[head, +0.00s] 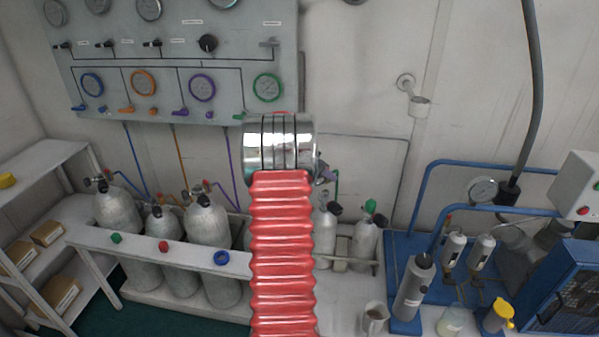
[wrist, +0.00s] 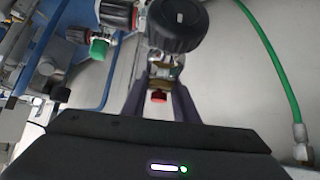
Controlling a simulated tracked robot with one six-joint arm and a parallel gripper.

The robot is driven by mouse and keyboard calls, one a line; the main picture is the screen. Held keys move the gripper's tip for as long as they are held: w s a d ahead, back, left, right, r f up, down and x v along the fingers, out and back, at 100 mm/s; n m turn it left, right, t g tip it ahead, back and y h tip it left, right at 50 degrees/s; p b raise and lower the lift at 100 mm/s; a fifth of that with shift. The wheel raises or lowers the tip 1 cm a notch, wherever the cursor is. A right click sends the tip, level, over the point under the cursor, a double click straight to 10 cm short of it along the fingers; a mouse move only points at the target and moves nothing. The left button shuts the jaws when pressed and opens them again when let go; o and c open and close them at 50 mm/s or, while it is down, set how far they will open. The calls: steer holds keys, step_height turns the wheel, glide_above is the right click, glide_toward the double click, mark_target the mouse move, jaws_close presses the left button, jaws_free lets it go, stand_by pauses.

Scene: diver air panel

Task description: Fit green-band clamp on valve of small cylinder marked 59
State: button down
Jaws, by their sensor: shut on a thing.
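My gripper (wrist: 164,82) is shut on a small metal clamp with a red knob (wrist: 158,96), held between its dark fingers in the wrist view. I cannot make out a green band on it. A large black valve knob (wrist: 176,24) is just beyond the fingertips; I cannot tell whether the clamp touches its valve. In the head view my red sleeved arm hides most of the gripper; only a purple-grey part (head: 326,175) shows. Two small cylinders stand right of it: one with a black knob (head: 325,238), one with a green cap (head: 366,240). No number 59 is readable.
A green hose (wrist: 275,55) curves along the right of the wrist view. Several larger cylinders (head: 207,222) stand behind a white rail at left. The gauge panel (head: 170,75) is above. A blue-framed bench with bottles (head: 412,290) is at right.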

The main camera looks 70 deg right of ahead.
mark_target(322, 181)
steer(key=s, duration=0.3)
steer(key=shift+d+m+g, duration=0.25)
steer(key=shift+m+g, duration=0.05)
steer(key=shift+m, duration=0.1)
steer(key=shift+f, duration=0.15)
steer(key=shift+f, duration=0.9)
steer(key=shift+f, duration=2.05)
stand_by(1.7)
steer(key=c, duration=1.3)
jaws_free()
steer(key=shift+c, duration=0.2)
steer(key=shift+a+f, duration=0.1)
steer(key=v, duration=1.3)
steer(key=shift+w+r, duration=0.15)
steer(key=shift+r, duration=0.35)
